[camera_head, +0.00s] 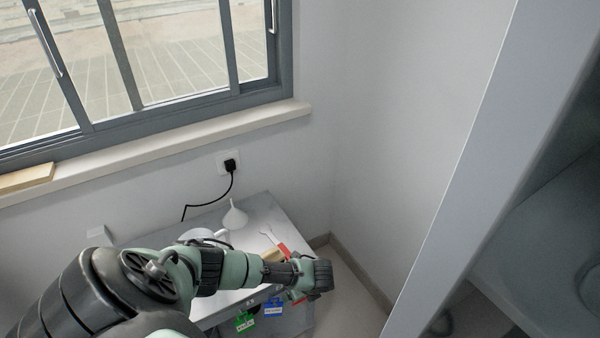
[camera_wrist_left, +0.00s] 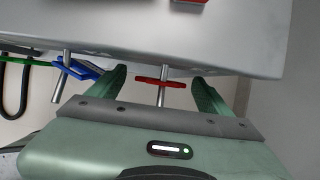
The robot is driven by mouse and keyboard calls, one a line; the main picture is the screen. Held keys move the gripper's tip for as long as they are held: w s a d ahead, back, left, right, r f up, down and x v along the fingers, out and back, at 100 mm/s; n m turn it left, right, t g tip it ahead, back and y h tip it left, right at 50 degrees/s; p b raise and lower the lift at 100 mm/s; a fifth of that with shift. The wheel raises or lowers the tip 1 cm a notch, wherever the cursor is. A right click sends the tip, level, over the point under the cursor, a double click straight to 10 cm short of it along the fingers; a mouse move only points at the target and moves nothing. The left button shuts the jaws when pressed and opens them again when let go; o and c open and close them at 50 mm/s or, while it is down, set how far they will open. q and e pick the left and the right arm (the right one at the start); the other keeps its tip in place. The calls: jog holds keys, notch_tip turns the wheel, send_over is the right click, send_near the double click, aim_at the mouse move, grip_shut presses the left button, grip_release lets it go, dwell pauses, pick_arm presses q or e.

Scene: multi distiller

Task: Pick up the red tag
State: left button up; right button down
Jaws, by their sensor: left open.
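The red tag (camera_wrist_left: 160,81) hangs on a metal peg at the edge of a grey surface in the left wrist view. A bit of red (camera_head: 297,298) shows below my left wrist in the head view, mostly hidden by the arm. My left gripper (camera_wrist_left: 161,86) is open, with one green finger on each side of the red tag. The tag appears apart from both fingers; whether it lies at fingertip depth I cannot tell. My right gripper is in neither view.
A blue tag (camera_head: 273,307) and a green tag (camera_head: 245,321) hang to the left of the red one. A white funnel (camera_head: 235,217) and a red-handled tool (camera_head: 283,249) lie on the grey tabletop (camera_head: 262,207). A wall with a window stands behind.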

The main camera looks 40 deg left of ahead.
pick_arm(q)
jog(key=shift+c, duration=0.3)
jog(key=c, duration=1.4)
jog(key=shift+r, duration=0.1)
